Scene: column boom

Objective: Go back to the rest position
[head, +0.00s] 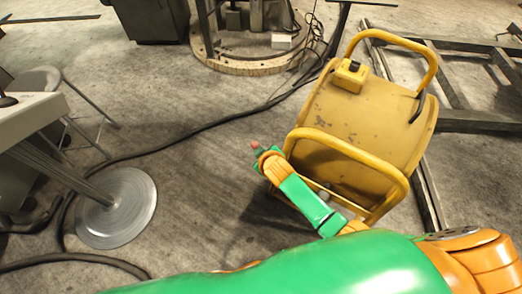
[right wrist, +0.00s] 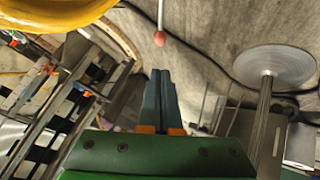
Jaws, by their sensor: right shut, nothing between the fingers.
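My right arm, green and orange, comes in from the lower right in the head view. Its gripper (head: 261,152) is small there and lies in front of the yellow reel's left side. In the right wrist view the dark grey fingers of the right gripper (right wrist: 160,78) are together, with nothing between them. A small red ball (right wrist: 160,38) on a thin pale rod shows just beyond the fingertips, apart from them in the picture. It also shows by the gripper in the head view (head: 255,146). My left gripper is in neither view.
A large yellow cable reel (head: 345,120) with tube handles stands close to the right arm. A round metal pedestal base (head: 117,208) carries a table at left. Black cable (head: 190,135) crosses the floor. A metal frame (head: 460,120) lies at right. Grey floor between pedestal and reel is mostly clear.

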